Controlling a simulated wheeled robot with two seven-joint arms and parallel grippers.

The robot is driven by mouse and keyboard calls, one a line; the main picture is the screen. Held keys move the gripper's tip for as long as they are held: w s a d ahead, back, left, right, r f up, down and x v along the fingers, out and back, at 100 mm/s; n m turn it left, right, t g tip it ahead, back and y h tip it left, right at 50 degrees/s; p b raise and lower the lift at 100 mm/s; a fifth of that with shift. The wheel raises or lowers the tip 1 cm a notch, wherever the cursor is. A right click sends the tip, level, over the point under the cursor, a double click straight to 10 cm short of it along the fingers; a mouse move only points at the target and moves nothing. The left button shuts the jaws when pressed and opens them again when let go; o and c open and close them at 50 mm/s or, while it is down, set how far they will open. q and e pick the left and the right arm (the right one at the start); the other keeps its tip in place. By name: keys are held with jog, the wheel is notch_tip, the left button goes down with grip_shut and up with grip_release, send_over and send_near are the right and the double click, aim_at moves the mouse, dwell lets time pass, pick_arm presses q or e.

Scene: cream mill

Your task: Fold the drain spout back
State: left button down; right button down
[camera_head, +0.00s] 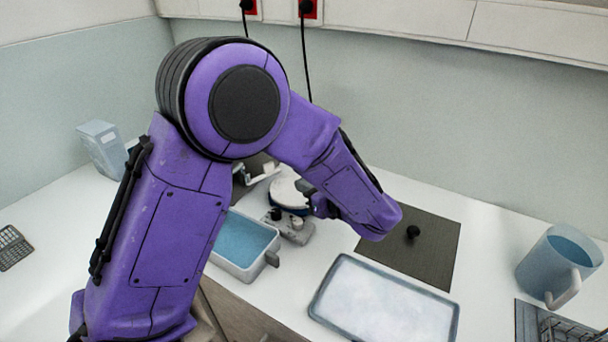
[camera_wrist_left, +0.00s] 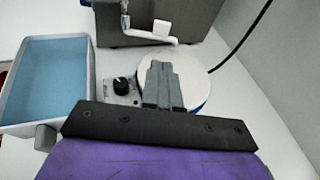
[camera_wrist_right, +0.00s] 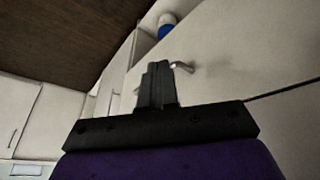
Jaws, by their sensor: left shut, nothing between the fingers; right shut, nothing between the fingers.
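The white drain spout (camera_head: 262,173) sticks out from a dark grey box-shaped machine (camera_wrist_left: 158,12), mostly hidden behind my left arm in the head view. In the left wrist view, the spout (camera_wrist_left: 150,32) reaches across the machine's front, with a bent part at its left end. My left gripper (camera_head: 305,187) is shut and empty. In the left wrist view its fingertips (camera_wrist_left: 161,66) appear over a round white plate (camera_wrist_left: 190,75), below the spout in the picture and apart from it. My right gripper (camera_wrist_right: 157,66) is shut and empty, seen only in the right wrist view, facing pale cabinet fronts.
A white-filled tray (camera_head: 452,322), a dark board with a black knob (camera_head: 433,262) and a blue jug (camera_head: 545,262) lie rightward. A carton (camera_head: 102,148) stands at left.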

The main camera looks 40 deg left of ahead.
pick_arm(q)
jog(key=p, duration=0.4)
send_near(269, 169)
jog(key=x, duration=0.5)
jog(key=shift+w+a, duration=0.1)
jog(key=shift+a, duration=0.55)
jog(key=shift+w+a+f, duration=0.1)
jog(key=shift+f, duration=0.1)
